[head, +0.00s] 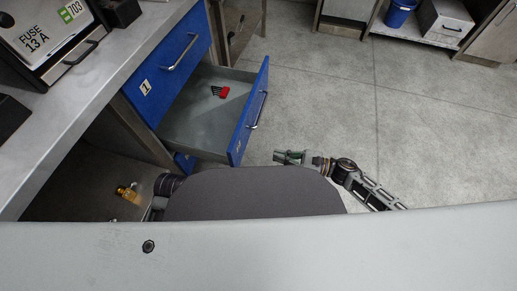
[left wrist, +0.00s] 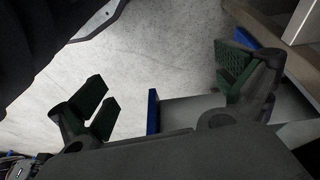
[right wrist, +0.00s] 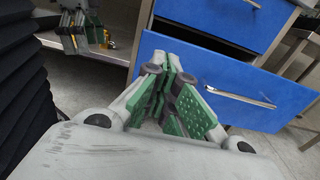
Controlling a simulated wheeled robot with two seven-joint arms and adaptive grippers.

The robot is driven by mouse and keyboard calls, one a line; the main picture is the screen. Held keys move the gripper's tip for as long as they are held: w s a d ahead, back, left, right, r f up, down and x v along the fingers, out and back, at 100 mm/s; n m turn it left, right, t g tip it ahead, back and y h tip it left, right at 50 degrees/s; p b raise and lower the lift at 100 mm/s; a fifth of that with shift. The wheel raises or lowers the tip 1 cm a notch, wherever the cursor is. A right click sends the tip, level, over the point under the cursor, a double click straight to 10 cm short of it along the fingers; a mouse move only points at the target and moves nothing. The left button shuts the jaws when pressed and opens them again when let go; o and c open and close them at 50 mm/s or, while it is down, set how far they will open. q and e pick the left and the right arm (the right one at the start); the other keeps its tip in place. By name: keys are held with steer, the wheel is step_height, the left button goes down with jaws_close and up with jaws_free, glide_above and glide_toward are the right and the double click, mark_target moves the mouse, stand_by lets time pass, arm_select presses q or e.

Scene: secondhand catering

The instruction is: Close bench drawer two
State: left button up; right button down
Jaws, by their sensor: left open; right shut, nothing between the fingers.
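A small red and black item (head: 220,92) lies in the open drawer. The bench top (head: 75,105) holds a labelled case (head: 55,35). A yellow item (head: 128,193) lies under the bench. Bare floor (head: 330,95) is clear to the right.

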mark_target(235, 145)
steer(key=b+x, duration=0.1)
steer(key=x, duration=1.2)
arm_select(q)
step_height(235, 145, up, 2)
steer(key=shift+d+r+t, duration=0.15)
steer(key=shift+r+t, duration=0.05)
steer(key=shift+t, duration=0.1)
arm_select(e)
steer(key=shift+w+a+f, duration=0.1)
steer(key=shift+a, duration=0.3)
arm_select(q)
steer(key=shift+f, duration=0.2)
arm_select(e)
steer(key=shift+a, duration=0.1)
